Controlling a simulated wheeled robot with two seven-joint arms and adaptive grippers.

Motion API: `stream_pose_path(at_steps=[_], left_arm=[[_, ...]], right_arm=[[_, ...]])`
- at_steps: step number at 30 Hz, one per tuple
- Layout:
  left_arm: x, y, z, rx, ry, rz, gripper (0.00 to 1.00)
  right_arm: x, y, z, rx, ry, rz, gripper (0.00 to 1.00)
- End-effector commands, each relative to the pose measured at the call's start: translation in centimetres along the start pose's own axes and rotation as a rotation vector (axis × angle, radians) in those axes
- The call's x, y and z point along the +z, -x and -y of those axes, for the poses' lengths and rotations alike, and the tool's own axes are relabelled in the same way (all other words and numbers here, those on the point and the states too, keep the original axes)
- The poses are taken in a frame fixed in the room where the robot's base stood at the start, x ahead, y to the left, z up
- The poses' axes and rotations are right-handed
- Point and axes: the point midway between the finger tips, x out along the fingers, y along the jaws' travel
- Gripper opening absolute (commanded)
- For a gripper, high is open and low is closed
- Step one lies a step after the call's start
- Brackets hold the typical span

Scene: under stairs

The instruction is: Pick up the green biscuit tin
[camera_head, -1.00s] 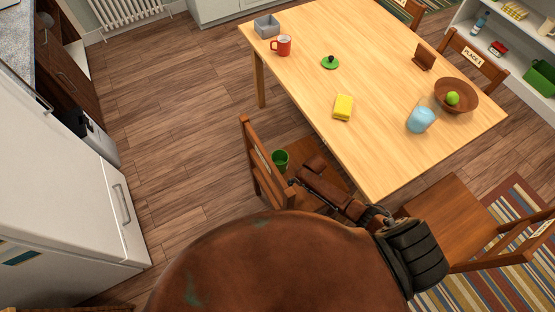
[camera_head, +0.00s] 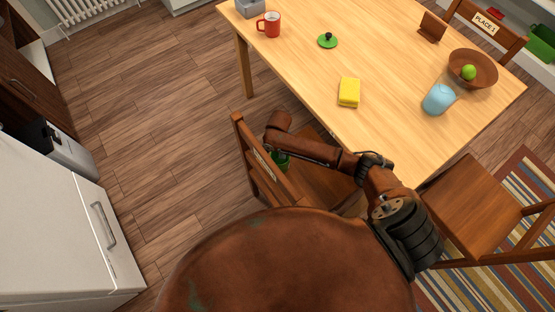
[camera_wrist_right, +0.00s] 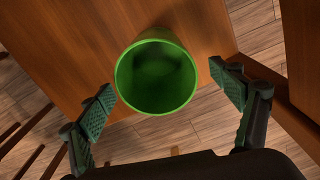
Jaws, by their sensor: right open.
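The green biscuit tin (camera_wrist_right: 152,103) is open-topped and looks empty inside; it also shows in the head view (camera_head: 281,162), partly hidden by my right arm and the chair back. It stands on the wooden chair's seat (camera_wrist_right: 95,25). My right gripper (camera_wrist_right: 162,80) is open, with one finger on each side of the tin in the wrist view and gaps between fingers and rim. In the head view its fingers are hidden. A green lid with a black knob (camera_head: 327,41) lies on the table. My left gripper is not in view.
The chair's back (camera_head: 262,165) rises left of the tin, and the table (camera_head: 390,60) is beyond it. On the table are a yellow sponge (camera_head: 349,92), red mug (camera_head: 269,25), blue container (camera_head: 438,99) and brown bowl (camera_head: 473,70). Open floor lies left.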

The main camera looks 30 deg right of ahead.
Motion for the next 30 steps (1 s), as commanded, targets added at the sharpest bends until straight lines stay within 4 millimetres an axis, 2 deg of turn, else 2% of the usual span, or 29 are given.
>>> stream_pose_path(at_steps=[3,8,16,24,30], left_arm=[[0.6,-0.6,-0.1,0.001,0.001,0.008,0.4],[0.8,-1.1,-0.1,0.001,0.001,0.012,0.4],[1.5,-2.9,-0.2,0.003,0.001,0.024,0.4],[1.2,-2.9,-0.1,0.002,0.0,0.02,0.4],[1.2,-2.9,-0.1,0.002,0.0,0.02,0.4]], right_arm=[[0.1,-1.5,0.0,0.001,0.0,0.002,0.85],[0.1,-2.7,-0.1,0.0,0.001,0.0,0.85],[0.2,-6.6,-0.1,0.001,0.003,0.002,0.85],[0.1,-6.8,-0.1,0.0,0.003,-0.002,0.85],[0.1,-6.8,-0.1,0.0,0.003,-0.002,0.71]])
